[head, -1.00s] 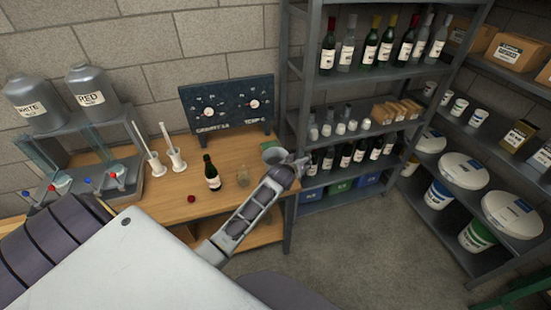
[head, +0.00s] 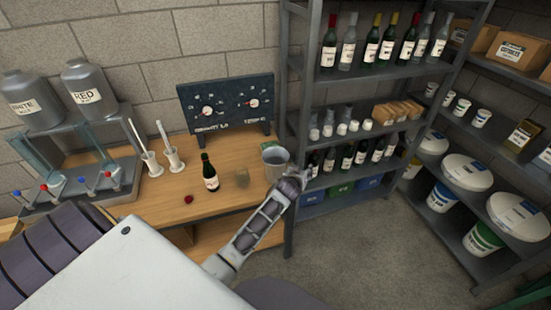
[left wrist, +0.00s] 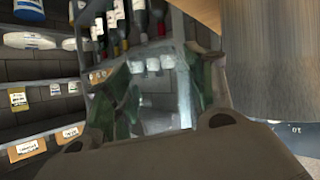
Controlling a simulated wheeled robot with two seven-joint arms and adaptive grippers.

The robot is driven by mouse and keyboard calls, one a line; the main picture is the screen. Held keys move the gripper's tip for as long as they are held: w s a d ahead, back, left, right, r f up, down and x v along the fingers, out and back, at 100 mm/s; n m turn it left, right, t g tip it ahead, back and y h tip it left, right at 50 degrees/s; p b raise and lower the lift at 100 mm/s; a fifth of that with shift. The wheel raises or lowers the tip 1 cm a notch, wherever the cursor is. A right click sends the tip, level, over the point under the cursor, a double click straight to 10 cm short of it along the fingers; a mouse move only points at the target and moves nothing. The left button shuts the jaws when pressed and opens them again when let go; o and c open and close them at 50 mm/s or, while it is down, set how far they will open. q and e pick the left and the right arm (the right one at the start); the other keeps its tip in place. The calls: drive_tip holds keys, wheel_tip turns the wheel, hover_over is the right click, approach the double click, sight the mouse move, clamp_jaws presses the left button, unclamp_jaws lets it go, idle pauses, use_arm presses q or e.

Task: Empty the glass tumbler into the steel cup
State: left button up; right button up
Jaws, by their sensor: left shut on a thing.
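The steel cup (head: 275,163) is grey and stands upright at the right end of the wooden bench. It also fills the right of the left wrist view (left wrist: 270,60), very close. My left gripper (head: 299,176) is just right of the cup in the head view. In the left wrist view its dark green fingers (left wrist: 160,95) are shut on the clear glass tumbler (left wrist: 158,75), with shelves showing through it. The tumbler's contents and exact tilt cannot be told. In the head view the tumbler is mostly hidden by the gripper. My right gripper is not in view.
A gauge panel (head: 228,104) stands behind. A bottle shelf (head: 296,120) rises close to the gripper's right.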

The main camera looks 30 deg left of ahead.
use_arm(q)
drive_tip(key=shift+d+f+m+y, duration=0.1)
drive_tip(key=shift+d+m+y, duration=0.15)
drive_tip(key=shift+m+y, duration=0.05)
drive_tip(key=shift+d+f+m+b, duration=0.1)
drive_tip(key=shift+m+b, duration=0.2)
drive_tip(key=shift+b, duration=0.2)
drive_tip(key=shift+y, duration=0.3)
